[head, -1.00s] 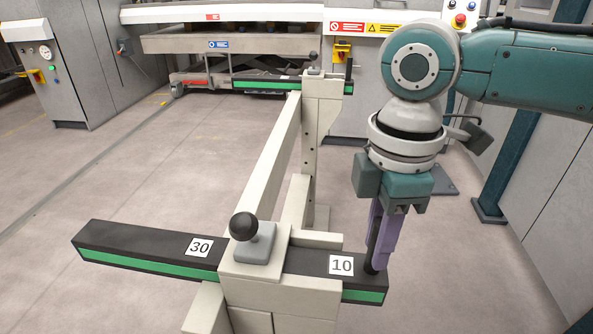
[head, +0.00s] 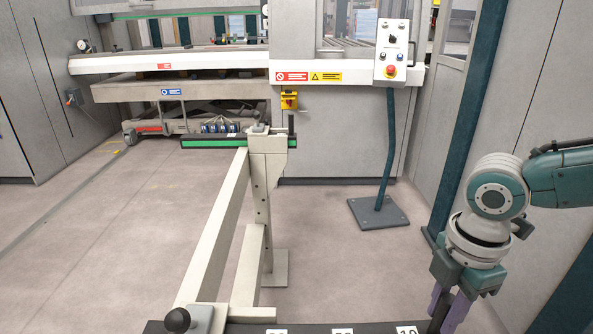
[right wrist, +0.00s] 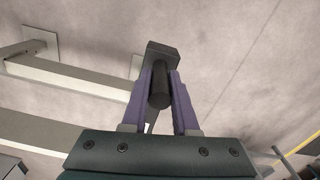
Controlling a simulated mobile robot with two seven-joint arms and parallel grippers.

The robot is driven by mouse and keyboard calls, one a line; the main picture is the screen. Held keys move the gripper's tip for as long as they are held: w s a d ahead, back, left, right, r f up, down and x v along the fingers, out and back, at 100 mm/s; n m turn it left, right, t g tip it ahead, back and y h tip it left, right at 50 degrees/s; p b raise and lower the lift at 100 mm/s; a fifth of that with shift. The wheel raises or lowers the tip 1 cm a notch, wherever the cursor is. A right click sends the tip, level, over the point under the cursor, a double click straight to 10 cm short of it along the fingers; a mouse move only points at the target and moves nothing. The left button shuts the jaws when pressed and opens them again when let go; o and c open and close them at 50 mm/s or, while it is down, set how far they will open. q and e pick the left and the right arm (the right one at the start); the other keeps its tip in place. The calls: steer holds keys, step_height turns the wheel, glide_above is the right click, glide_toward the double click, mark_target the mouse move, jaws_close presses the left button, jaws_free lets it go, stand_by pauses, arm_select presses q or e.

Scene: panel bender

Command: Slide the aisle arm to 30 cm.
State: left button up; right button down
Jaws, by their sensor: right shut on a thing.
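The aisle arm is the near black bar (head: 375,327), cut by the bottom edge of the head view. Several centimetres of it stick out right of its pale post. Three white labels show right of the clamp; the rightmost reads 10, and the other two are partly cut off. A black ball knob (head: 178,319) on a grey clamp block (head: 202,317) sits at the bar's left. My right gripper (head: 447,311) is at the bar's right end. In the right wrist view its purple fingers are shut on the dark upright handle (right wrist: 160,88). My left gripper is not in view.
A far bar (head: 213,142) with a green edge crosses the frame's other end, joined by a long pale beam (head: 213,230). A control pedestal (head: 392,55) stands on a dark foot plate (head: 378,212). Open floor lies left of the beam.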

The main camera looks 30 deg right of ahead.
steer(key=shift+s+d, duration=0.5)
steer(key=shift+d, duration=0.3)
steer(key=c, duration=0.9)
jaws_free()
steer(key=shift+s+d, duration=0.1)
steer(key=shift+d, duration=0.05)
steer(key=shift+o, duration=1.1)
step_height(320, 180, up, 10)
steer(key=p, duration=0.3)
